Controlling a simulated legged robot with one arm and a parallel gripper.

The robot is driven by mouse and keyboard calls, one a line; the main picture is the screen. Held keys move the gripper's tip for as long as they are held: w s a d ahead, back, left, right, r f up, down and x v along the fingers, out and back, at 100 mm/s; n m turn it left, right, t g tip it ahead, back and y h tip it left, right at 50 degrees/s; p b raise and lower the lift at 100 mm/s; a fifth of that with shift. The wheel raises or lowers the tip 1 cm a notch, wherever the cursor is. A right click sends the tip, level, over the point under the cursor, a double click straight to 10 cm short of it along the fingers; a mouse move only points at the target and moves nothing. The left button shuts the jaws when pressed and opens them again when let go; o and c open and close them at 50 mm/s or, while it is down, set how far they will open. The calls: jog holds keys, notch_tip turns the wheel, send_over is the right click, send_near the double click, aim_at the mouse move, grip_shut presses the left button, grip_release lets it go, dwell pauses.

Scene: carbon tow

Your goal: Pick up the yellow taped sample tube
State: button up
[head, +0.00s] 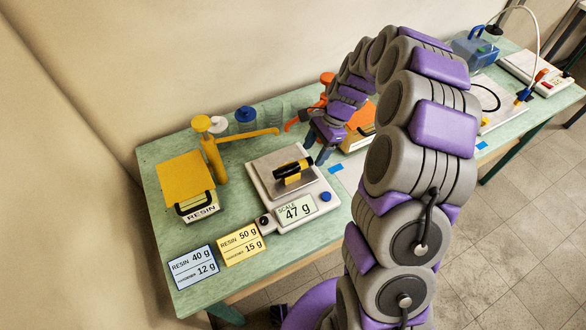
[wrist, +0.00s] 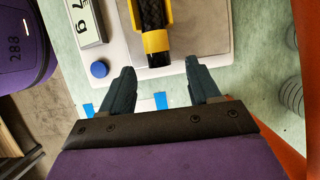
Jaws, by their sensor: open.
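The sample tube (head: 293,169) is dark with yellow tape and lies on the metal plate of the scale (head: 270,192), whose display reads 47 g. In the wrist view the tube (wrist: 157,42) shows at top centre, its dark end pointing toward my gripper (wrist: 158,80). The two dark fingers are apart with nothing between them. The tube's near end lies just ahead of the gap, roughly in line with it. In the head view my gripper (head: 318,148) is to the right of the tube, close to the scale's edge. The tube's far end is cut off in the wrist view.
A yellow resin container (head: 187,180) with a pump stands left of the scale. An orange pump container (head: 358,138) is behind my gripper. Blue and yellow resin cards (head: 193,266) stand at the front edge. The green table (head: 240,279) has some bare room around the scale.

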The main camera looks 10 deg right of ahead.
aim_at(311, 158)
jog(key=x, duration=0.3)
jog(key=shift+s+a+b, duration=0.1)
jog(key=shift+a+b, duration=0.1)
jog(key=shift+b, duration=0.2)
jog(key=shift+d, duration=0.1)
jog(key=shift+c, duration=0.6)
grip_shut()
jog(key=shift+r, duration=0.1)
